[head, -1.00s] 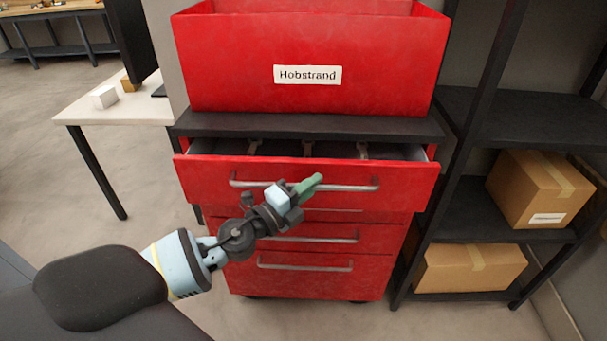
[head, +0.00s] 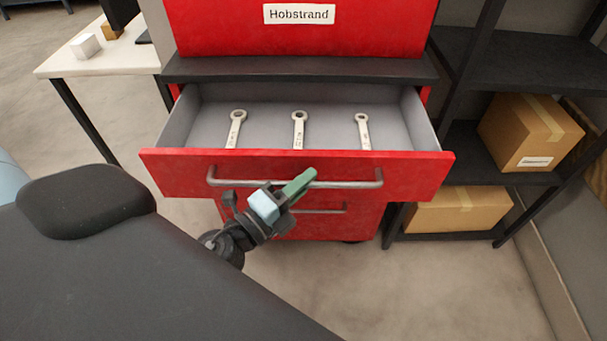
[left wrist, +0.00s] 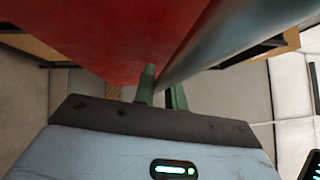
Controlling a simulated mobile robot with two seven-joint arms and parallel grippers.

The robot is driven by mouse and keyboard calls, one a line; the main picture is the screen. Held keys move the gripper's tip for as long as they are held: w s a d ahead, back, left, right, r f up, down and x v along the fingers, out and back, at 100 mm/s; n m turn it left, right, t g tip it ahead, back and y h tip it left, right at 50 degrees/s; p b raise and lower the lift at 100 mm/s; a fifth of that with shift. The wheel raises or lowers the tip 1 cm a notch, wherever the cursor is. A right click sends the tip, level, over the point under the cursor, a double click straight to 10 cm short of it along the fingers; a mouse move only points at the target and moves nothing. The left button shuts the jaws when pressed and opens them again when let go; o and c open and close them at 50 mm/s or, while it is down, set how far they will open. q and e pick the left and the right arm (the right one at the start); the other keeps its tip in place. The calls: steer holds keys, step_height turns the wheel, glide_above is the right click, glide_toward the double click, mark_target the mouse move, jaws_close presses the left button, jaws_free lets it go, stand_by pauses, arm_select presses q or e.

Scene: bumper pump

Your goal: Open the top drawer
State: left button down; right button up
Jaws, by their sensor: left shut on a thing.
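The top drawer (head: 190,172) of the red cabinet is pulled well out. Its grey inside shows three wrenches, the left one (head: 236,128), the middle one (head: 299,130) and the right one (head: 363,131). A grey bar handle (head: 350,184) runs along its red front. My left gripper (head: 300,184) is shut on the handle near its middle. In the left wrist view its green fingertips (left wrist: 160,88) sit at the handle bar (left wrist: 215,45), beside the red drawer front (left wrist: 90,40). My right gripper is not in view.
A black shelf (head: 500,125) with cardboard boxes (head: 530,130) is at the right. A pale table (head: 75,62) is at the left. Floor is clear at the front right.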

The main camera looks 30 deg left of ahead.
arm_select(q)
steer(key=c, duration=1.5)
jaws_free()
steer(key=shift+o, duration=0.2)
